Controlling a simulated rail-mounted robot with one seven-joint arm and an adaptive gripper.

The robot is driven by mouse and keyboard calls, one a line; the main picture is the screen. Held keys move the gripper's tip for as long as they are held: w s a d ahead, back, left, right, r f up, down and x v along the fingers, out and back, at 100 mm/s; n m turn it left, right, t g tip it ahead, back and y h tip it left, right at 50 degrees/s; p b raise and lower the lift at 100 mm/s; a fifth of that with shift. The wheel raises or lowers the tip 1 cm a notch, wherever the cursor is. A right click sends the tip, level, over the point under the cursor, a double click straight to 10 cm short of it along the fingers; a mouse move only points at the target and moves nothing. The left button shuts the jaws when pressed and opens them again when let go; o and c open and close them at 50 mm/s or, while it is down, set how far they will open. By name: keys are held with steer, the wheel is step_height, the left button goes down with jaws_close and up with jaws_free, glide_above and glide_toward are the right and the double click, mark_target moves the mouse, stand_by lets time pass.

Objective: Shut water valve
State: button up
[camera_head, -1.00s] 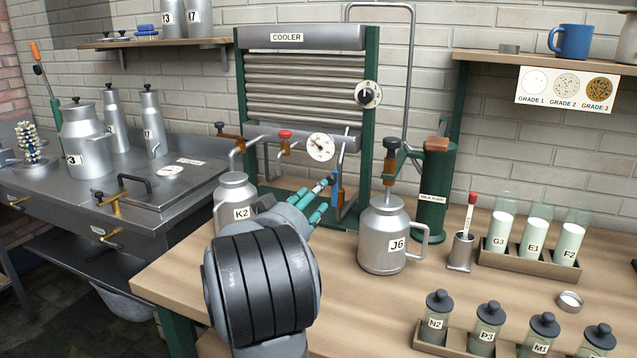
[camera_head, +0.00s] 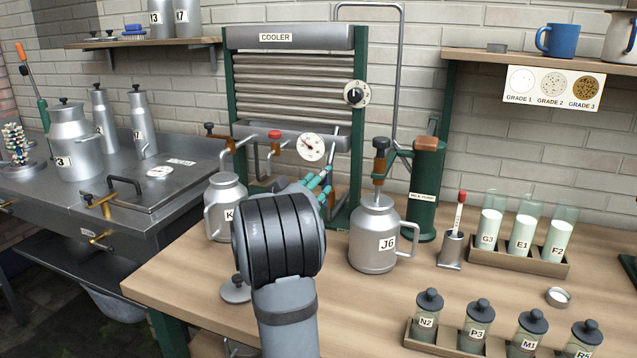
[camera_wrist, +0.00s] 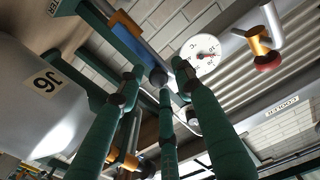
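A blue lever (camera_head: 331,201) hangs on a pipe at the lower right front of the cooler (camera_head: 290,72). In the wrist view the blue lever (camera_wrist: 142,42) runs diagonally behind my fingertips, with a dark round knob near its end. My gripper (camera_head: 322,181) reaches toward this lever, and my wrist hides part of the area. In the wrist view its green fingers (camera_wrist: 158,80) stand apart with nothing clearly held between them. I cannot tell whether a fingertip touches the lever.
Can K2 (camera_head: 222,190) stands left, partly hidden by my arm. A sample rack (camera_head: 518,258) is at the right. The bench's front middle is mostly clear.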

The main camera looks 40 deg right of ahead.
jaws_close()
stand_by(0.7)
